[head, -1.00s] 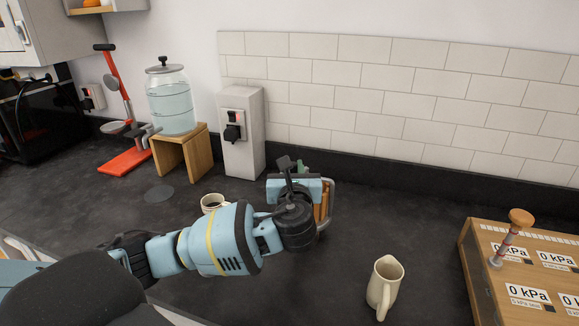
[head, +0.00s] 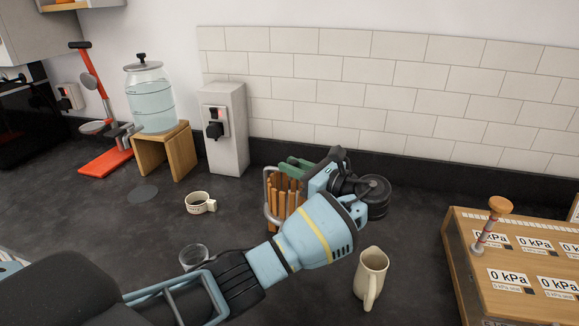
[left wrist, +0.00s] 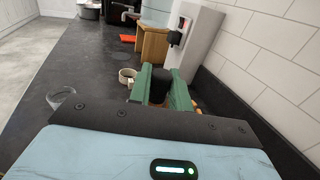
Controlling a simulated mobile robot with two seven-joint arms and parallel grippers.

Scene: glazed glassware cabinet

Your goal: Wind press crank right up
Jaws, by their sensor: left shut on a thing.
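The small press (head: 283,197) stands on the dark worktop at mid-picture, with a wooden slatted basket inside a grey metal frame. My left arm and wrist hide its right side and most of its top in the head view. My left gripper (head: 296,166), with green fingers, is over the top of the press, reaching in from the right. In the left wrist view, the green fingers (left wrist: 163,90) are shut on a black knob (left wrist: 160,78), which looks like the crank's handle. The crank's arm is hidden. My right gripper is out of view.
A cream jug (head: 370,275) stands close by my left forearm. A wooden box with kPa labels (head: 520,255) is at the right. A socket pillar (head: 222,130) stands behind.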

